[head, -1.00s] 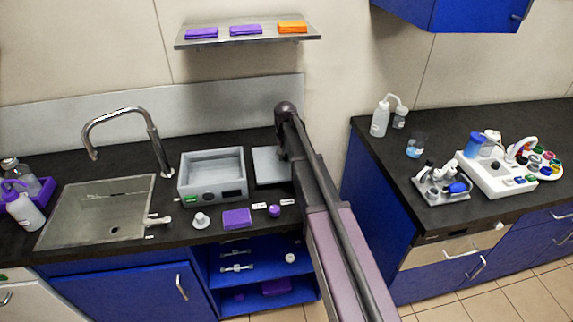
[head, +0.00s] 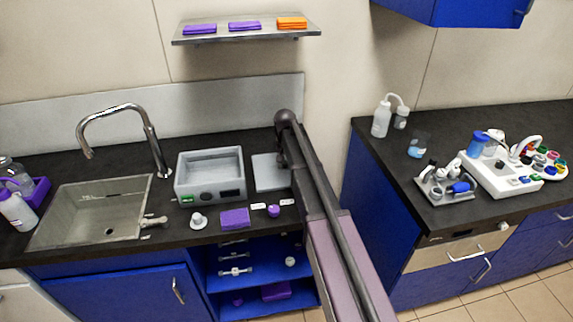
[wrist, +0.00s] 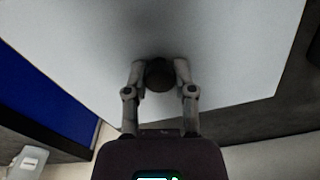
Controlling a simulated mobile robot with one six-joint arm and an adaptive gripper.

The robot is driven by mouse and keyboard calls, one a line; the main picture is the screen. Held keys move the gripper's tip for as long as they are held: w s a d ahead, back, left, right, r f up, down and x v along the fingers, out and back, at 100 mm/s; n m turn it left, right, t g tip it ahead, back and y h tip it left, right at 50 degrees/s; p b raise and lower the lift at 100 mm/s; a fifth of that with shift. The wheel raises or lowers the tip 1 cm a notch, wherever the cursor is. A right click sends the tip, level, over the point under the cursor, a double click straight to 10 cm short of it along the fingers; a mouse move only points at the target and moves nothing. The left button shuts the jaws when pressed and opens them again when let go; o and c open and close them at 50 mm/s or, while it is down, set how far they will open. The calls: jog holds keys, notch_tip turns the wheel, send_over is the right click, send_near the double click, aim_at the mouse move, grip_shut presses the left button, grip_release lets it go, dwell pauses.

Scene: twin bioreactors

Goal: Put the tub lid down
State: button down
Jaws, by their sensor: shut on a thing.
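The tub lid (head: 268,174) is a flat, light grey plate just right of the open grey tub (head: 211,180). In the wrist view the lid (wrist: 215,50) fills much of the picture, and its dark round knob (wrist: 160,75) sits between the fingers. My gripper (wrist: 160,72) is shut on this knob. In the head view my arm hides the gripper and the lid's right part. The lid looks level and low over the counter; I cannot tell whether it touches it.
A purple box (head: 235,217), a white stoppered piece (head: 198,220) and a small purple round item (head: 273,210) stand along the front of the counter (head: 130,165). The sink (head: 90,210) is at left. The wall (head: 240,100) stands close behind.

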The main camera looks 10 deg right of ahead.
aim_at(285, 162)
jog(key=shift+f, duration=0.2)
jog(key=shift+c, duration=2.2)
grip_release()
jog(key=shift+r, duration=0.2)
notch_tip(285, 162, up, 12)
jog(key=p, duration=1.2)
jog(key=s+n, duration=0.3)
jog(key=s, duration=2.6)
jog(key=shift+s+d+n, duration=0.2)
jog(key=shift+d+n, duration=0.05)
jog(key=shift+n, duration=0.05)
